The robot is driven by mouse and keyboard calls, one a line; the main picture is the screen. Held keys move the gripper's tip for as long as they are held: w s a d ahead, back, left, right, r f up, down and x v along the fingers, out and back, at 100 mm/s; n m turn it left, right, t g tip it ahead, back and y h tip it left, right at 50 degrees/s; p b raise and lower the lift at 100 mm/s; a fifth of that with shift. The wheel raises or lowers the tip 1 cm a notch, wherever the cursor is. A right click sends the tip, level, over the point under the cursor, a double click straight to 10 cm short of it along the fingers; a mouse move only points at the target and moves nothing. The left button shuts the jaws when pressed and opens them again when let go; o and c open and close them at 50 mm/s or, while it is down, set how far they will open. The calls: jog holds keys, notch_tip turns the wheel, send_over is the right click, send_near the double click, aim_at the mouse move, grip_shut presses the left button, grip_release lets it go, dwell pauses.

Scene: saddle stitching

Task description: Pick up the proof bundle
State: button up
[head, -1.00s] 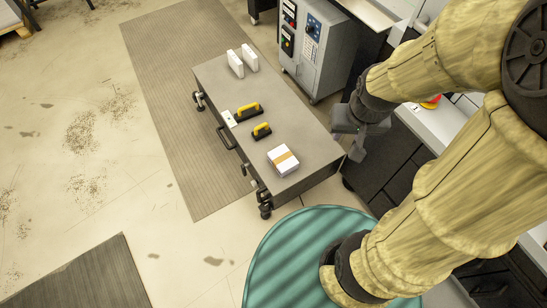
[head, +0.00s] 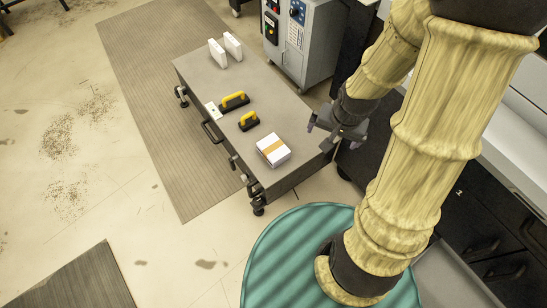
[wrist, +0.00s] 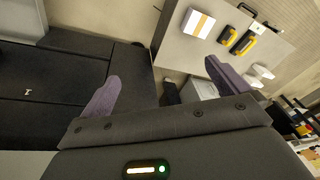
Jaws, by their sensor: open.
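The proof bundle (head: 273,150) is a white stack with a tan band around it, lying near the front end of the grey wheeled cart top. It also shows in the wrist view (wrist: 198,23), near the top. My gripper (head: 318,135) is just off the cart's right edge, to the right of the bundle and apart from it. In the wrist view its two purple-grey fingers (wrist: 160,88) are spread wide with nothing between them.
On the cart (head: 205,78) stand two yellow-handled black tools (head: 234,100) (head: 249,121) and two white upright blocks (head: 225,48). A grey control cabinet (head: 302,45) stands behind. Dark cabinets (wrist: 60,75) are beside my gripper. A floor mat (head: 150,110) lies left of the cart.

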notch_tip(320, 180, down, 19)
jog(key=w+m+y+b, duration=0.2)
jog(key=m+b, duration=0.3)
jog(key=b, duration=0.5)
jog(key=m+t+y+b, duration=0.5)
jog(key=m+t+b, duration=0.2)
jog(key=m+b, duration=1)
send_near(281, 157)
jog(key=s+r, duration=0.2)
jog(key=s, duration=0.1)
jog(key=shift+w+d+r+m+t+b, duration=0.1)
jog(key=shift+w+d+m+t+b, duration=0.1)
jog(key=shift+d+m+t, duration=0.3)
jog(key=shift+w+d+r+m+t+b, duration=0.1)
jog(key=shift+w+d+m+t+b, duration=0.15)
jog(key=shift+m, duration=0.45)
jog(key=shift+a, duration=0.1)
jog(key=b+x, duration=0.5)
jog(key=x, duration=0.6)
jog(key=shift+a+f, duration=0.2)
jog(key=shift+w+a, duration=0.25)
jog(key=shift+w, duration=0.15)
